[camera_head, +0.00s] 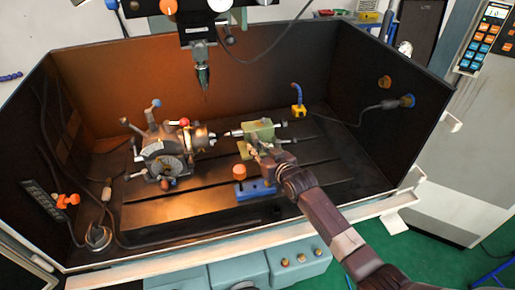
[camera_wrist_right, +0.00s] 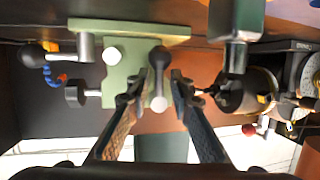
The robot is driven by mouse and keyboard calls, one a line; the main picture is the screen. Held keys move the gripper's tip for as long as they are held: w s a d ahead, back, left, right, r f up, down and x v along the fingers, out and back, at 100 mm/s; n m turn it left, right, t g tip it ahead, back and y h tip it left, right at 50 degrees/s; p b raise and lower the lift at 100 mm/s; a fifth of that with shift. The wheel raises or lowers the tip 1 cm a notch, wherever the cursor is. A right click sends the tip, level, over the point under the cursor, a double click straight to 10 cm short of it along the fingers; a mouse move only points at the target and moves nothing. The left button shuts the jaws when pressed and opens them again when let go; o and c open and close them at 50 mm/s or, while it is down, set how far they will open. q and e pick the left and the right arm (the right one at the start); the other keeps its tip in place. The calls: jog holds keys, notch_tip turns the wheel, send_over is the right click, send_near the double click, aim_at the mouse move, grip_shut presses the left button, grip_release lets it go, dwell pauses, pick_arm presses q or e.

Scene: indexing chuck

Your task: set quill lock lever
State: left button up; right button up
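The green tailstock (camera_head: 259,132) stands on the machine table, right of the indexing chuck (camera_head: 197,138). In the right wrist view the tailstock (camera_wrist_right: 126,60) has a short dark lever with a ball end (camera_wrist_right: 157,57) and a pale round end; it looks like the quill lock lever. My right gripper (camera_head: 262,152) is at the tailstock's front. In the wrist view its two fingers (camera_wrist_right: 158,80) are apart, one on each side of this lever. The left finger is nearer to it; I cannot tell whether they touch. My left gripper is out of view.
The dividing head (camera_head: 165,158) with its handles is at the left of the slotted table (camera_head: 180,208). The spindle tool (camera_head: 202,78) hangs above. A blue block (camera_head: 255,189) with an orange top lies near my forearm. Dark enclosure walls surround the table.

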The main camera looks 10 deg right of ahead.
dwell(0.3)
jog(key=v, duration=1.2)
dwell(0.3)
